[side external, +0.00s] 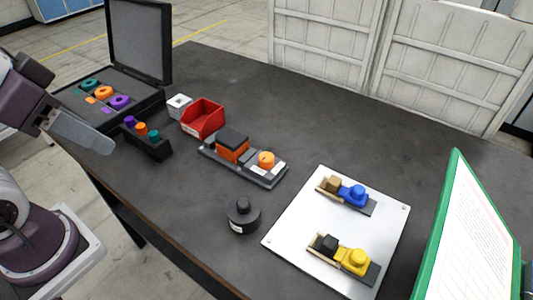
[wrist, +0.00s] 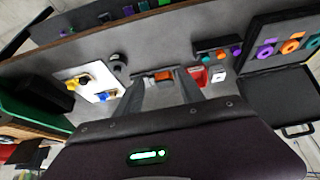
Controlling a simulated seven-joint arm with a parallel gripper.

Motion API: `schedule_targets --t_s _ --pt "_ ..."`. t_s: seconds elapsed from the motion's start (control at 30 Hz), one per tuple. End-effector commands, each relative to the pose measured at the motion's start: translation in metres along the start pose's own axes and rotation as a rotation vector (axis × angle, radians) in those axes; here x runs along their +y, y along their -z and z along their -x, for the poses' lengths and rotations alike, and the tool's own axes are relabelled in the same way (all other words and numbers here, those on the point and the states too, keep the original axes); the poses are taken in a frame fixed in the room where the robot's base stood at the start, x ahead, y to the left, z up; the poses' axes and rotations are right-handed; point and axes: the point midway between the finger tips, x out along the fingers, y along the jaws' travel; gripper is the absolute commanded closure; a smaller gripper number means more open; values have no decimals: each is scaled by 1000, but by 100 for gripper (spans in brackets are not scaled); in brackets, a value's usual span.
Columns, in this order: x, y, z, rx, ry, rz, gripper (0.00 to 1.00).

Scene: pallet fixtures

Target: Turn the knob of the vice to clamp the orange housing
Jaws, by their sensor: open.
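The orange housing (side external: 232,150) sits in the grey vice (side external: 270,178) in the middle of the table, with a dark block on top of it. The vice's orange knob (side external: 266,159) stands at the right end of the vice, apart from the housing. My gripper (side external: 108,146) is at the left edge of the side view, away from the vice. In the wrist view, my gripper (wrist: 166,88) has its two fingers apart and empty, with the orange housing (wrist: 163,76) far beyond, between them. The knob is not clear in the wrist view.
A red bin (side external: 203,117), a white box (side external: 179,105), a rack of coloured pegs (side external: 150,145) and an open black case (side external: 145,100) stand left of the vice. A black cylinder (side external: 243,216) and a white plate (side external: 300,225) with blue-knobbed and yellow-knobbed vices are right. A green-framed board (side external: 455,240) stands far right.

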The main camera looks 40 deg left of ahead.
Motion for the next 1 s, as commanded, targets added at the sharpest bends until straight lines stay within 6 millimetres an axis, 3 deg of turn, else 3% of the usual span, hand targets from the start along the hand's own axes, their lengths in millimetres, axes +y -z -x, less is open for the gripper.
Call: schedule_targets --t_s 0.07,0.17,0.27,0.4,0.5,0.63,0.77,1.0 --pt "2 14 0 -23 -5 -52 47" --pt "10 54 -8 -93 -24 -223 47" --pt "26 105 -34 -179 -64 -465 47" --pt "60 162 -103 -292 -152 -815 47" --pt "86 181 -160 -355 -224 -1030 47" --pt "110 185 -214 -402 -294 -1209 47" --pt "118 183 -236 -417 -322 -1276 47" --pt "118 162 -274 -420 -324 -1279 47"
